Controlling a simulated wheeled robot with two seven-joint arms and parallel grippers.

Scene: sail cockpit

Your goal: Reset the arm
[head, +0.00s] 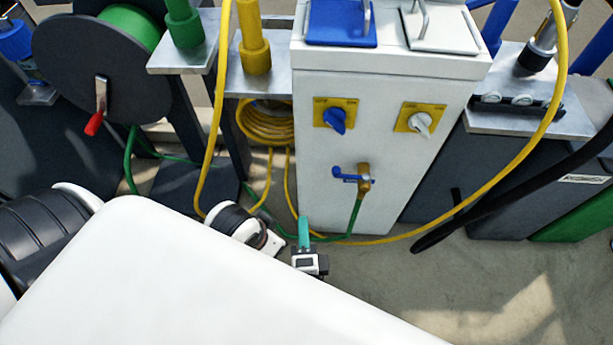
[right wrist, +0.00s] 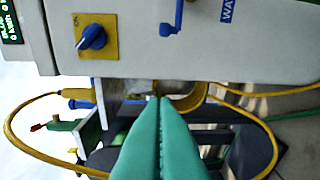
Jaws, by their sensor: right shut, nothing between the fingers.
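My right gripper (head: 304,222) is low in front of the white pedestal, near its bottom left corner, with its teal fingers pointing up in the picture. In the right wrist view its teal fingers (right wrist: 160,100) are pressed together along their length, with nothing between them. My left gripper does not show in either view. The white pedestal (head: 340,215) carries a blue knob (head: 335,119), a white knob (head: 421,123) and a tap with a blue lever (head: 345,175). In the right wrist view the blue knob (right wrist: 92,38) appears turned sideways.
A green hose (head: 352,220) hangs from the tap and runs behind my right gripper. A yellow cable (head: 440,222) loops across the floor. A hose reel (head: 95,70) stands at left, and a black cable (head: 480,205) hangs at right. The floor (head: 480,280) at lower right is clear.

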